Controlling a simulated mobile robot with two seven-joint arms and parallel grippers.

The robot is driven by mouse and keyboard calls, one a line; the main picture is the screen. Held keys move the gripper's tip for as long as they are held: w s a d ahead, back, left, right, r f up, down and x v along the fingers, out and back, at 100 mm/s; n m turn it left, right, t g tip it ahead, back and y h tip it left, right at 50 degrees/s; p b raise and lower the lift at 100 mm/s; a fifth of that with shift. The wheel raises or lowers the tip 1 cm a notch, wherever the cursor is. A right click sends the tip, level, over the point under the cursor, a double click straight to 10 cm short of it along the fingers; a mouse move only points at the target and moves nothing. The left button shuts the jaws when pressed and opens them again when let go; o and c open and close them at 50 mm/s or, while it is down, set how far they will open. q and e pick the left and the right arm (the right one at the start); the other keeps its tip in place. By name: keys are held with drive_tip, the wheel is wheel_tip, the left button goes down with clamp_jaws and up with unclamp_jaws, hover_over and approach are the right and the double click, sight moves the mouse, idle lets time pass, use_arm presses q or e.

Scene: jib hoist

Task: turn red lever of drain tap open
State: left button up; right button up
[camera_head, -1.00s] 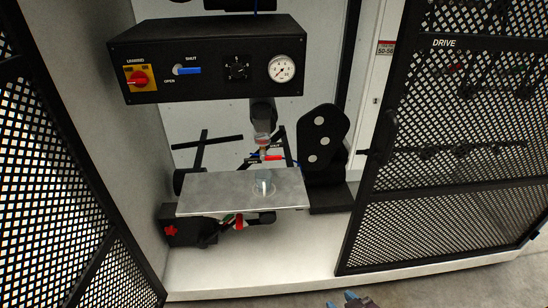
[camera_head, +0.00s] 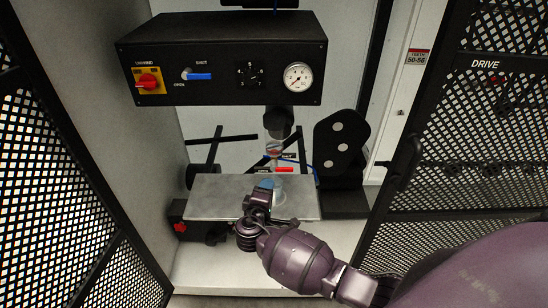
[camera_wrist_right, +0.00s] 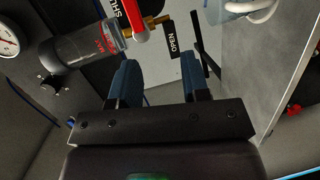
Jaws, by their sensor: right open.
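The red lever (camera_head: 285,170) sits on the drain tap below a clear filter bowl (camera_head: 272,150), above the metal shelf. In the right wrist view the red lever (camera_wrist_right: 138,14) is at the top, beside the bowl (camera_wrist_right: 88,50) and a black OPEN label (camera_wrist_right: 174,42). My right gripper (camera_head: 266,187) is over the shelf, just in front of and below the lever. Its blue fingers (camera_wrist_right: 158,60) are open, nothing is between them, and the lever is beyond their tips. My left gripper is not in view.
The metal shelf (camera_head: 210,195) holds a clear cup (camera_wrist_right: 245,6), partly hidden by my gripper in the head view. A black control panel (camera_head: 225,65) with a gauge hangs above. A mesh door (camera_head: 490,130) stands at the right; black brackets flank the shelf.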

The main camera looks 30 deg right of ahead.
sight(287, 171)
drive_tip(key=w+d+h, duration=0.1)
drive_tip(key=d, duration=0.2)
drive_tip(key=w+d+h, duration=0.1)
drive_tip(key=w+d, duration=0.1)
drive_tip(key=d, duration=0.2)
drive_tip(key=w+d+r+m+g+h, duration=0.1)
drive_tip(key=d, duration=0.3)
drive_tip(key=shift+w, duration=0.35)
drive_tip(key=shift+a, duration=0.1)
drive_tip(key=shift+c, duration=0.3)
clamp_jaws()
